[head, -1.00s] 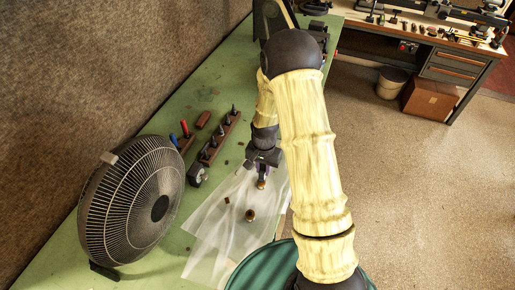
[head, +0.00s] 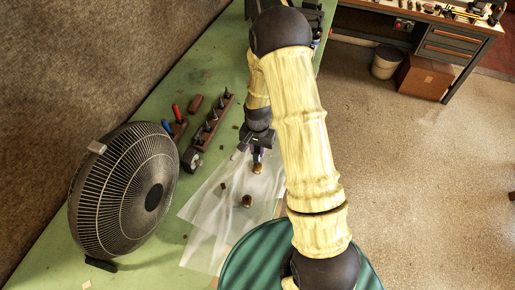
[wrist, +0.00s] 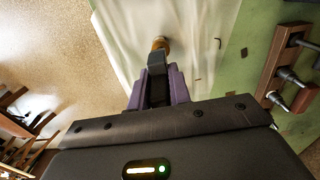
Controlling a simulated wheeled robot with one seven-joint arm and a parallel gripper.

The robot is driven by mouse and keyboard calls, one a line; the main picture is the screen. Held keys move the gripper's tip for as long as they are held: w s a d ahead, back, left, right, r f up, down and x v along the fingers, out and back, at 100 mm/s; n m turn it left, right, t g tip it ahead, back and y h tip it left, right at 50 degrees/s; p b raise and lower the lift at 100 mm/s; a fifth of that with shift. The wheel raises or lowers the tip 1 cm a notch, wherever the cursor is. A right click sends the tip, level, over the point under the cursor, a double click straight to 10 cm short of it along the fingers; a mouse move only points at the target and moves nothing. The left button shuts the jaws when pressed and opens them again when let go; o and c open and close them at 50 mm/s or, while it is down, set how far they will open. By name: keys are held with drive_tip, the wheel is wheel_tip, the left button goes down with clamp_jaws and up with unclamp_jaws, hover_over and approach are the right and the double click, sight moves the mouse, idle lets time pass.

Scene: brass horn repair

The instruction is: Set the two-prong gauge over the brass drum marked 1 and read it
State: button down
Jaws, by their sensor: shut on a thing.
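My gripper (head: 258,155) has purple fingers and points down over the sheet. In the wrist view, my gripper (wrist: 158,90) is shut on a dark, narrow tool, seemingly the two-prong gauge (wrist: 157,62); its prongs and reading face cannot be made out. A small brass drum (head: 258,169) stands just below the fingertips, and in the wrist view this drum (wrist: 160,43) shows at the tool's tip. Whether the tool touches or straddles it I cannot tell. A second brass drum (head: 247,201) stands apart, nearer the front. No number is legible on either.
A translucent sheet (head: 212,217) lies on the green bench (head: 60,262). A large black fan (head: 125,195) stands at left. A wooden rack of dark tools (head: 213,120) lies behind the sheet. A green round top (head: 255,262) is in front. Small dark bits are scattered about.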

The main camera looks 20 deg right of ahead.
drive_tip(key=shift+f+b, duration=0.5)
drive_tip(key=shift+f, duration=0.45)
drive_tip(key=shift+f+b, duration=0.85)
drive_tip(key=shift+f, duration=0.25)
idle(1.4)
drive_tip(key=shift+r, duration=0.1)
idle(0.7)
drive_tip(key=shift+r+p, duration=1.75)
drive_tip(key=shift+r, duration=0.7)
